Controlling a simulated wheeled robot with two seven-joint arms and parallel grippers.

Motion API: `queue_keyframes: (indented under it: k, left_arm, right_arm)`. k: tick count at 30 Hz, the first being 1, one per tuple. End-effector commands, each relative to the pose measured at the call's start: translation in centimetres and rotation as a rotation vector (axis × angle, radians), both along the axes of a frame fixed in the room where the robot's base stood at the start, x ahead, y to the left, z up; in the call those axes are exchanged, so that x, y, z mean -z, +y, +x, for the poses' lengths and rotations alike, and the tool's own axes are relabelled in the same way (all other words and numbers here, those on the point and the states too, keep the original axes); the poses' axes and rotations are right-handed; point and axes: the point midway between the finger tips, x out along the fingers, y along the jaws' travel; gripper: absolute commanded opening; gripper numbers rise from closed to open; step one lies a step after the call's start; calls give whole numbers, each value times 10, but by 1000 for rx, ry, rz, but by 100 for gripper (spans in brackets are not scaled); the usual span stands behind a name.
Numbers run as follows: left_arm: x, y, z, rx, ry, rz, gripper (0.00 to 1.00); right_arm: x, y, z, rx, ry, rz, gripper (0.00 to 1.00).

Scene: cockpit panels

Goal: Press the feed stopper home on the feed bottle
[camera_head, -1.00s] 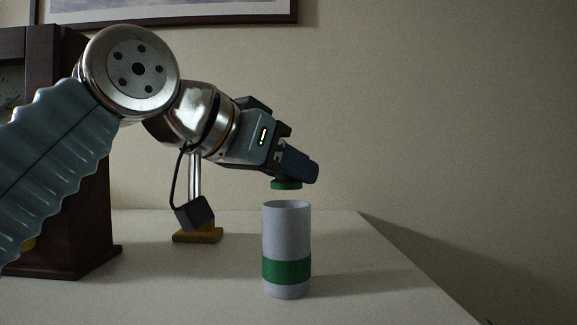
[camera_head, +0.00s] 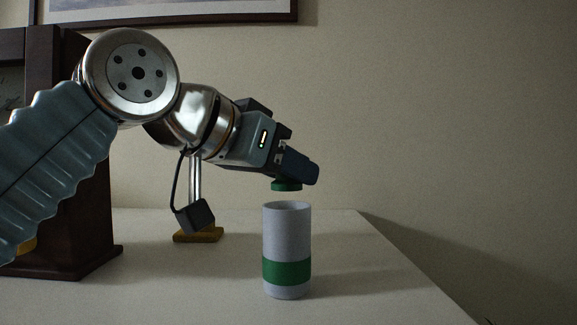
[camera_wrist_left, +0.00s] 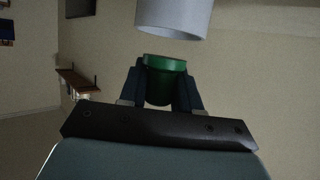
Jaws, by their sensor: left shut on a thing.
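The feed bottle (camera_head: 287,232) is a pale grey cylinder with a green band, standing upright on the white table. Its open mouth faces up; in the left wrist view its rim end (camera_wrist_left: 174,16) shows at the top. The feed stopper (camera_head: 286,186) is green and sits just above the bottle mouth, with a small gap between them. My left gripper (camera_head: 300,167) is shut on the stopper, which shows between the fingers in the left wrist view (camera_wrist_left: 165,82). The gripper hides the stopper's upper part in the head view. My right gripper is not in view.
A dark wooden cabinet-like object (camera_head: 70,170) stands at the left behind my arm. A metal post on a yellow base (camera_head: 198,235) stands left of the bottle. The table's right edge slopes away beyond the bottle; the table around the bottle is clear.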

Motion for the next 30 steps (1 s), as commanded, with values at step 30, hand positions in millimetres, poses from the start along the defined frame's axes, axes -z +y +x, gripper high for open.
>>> queue_keyframes:
  k: [30]
  left_arm:
    - [20,0,0,0,-1,-1,4]
  right_arm:
    - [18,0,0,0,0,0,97]
